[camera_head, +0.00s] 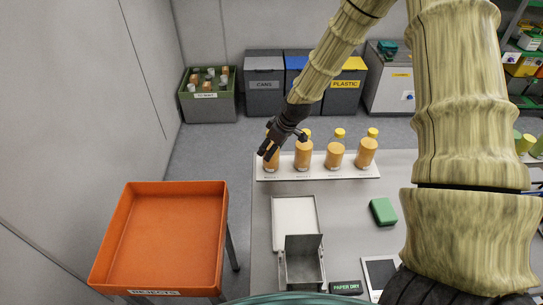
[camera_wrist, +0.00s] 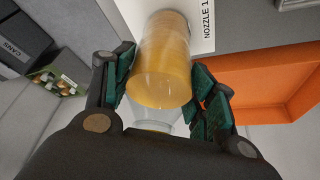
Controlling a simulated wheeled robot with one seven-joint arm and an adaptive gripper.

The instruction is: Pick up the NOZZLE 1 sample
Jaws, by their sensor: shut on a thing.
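Several bottles of orange liquid stand in a row on a white strip (camera_head: 318,174) at the back of the table. The leftmost is the NOZZLE 1 sample (camera_head: 272,161); its upper part is hidden behind my gripper (camera_head: 269,147). In the wrist view the sample bottle (camera_wrist: 160,70) lies between the two green-padded fingers of my gripper (camera_wrist: 160,92). My gripper is shut on it near its neck. The label "NOZZLE 1" (camera_wrist: 207,22) shows on the strip beside the bottle's base. Whether the base touches the strip I cannot tell.
Three more bottles (camera_head: 335,152) stand to the right. An orange rejects tray (camera_head: 165,186) stands at the left. On the table are a metal box (camera_head: 303,268), a white plate (camera_head: 293,218) and a green block (camera_head: 383,211). Bins (camera_head: 264,84) line the wall.

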